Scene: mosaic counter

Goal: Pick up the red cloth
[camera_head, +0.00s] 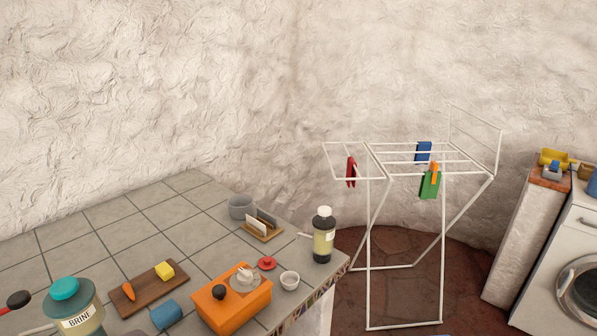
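The red cloth (351,173) hangs folded over a bar at the left end of a white drying rack (367,195). It is small and hangs down on its own, apart from the other cloths. Neither of my grippers shows in the head view.
A blue cloth (423,151) and a green cloth (429,187) with an orange piece (434,171) hang farther right on the rack. The tiled counter (110,213) at left holds a dark bottle (323,238), an orange box (232,306) and a brine jar (75,312). A washing machine (565,235) stands right.

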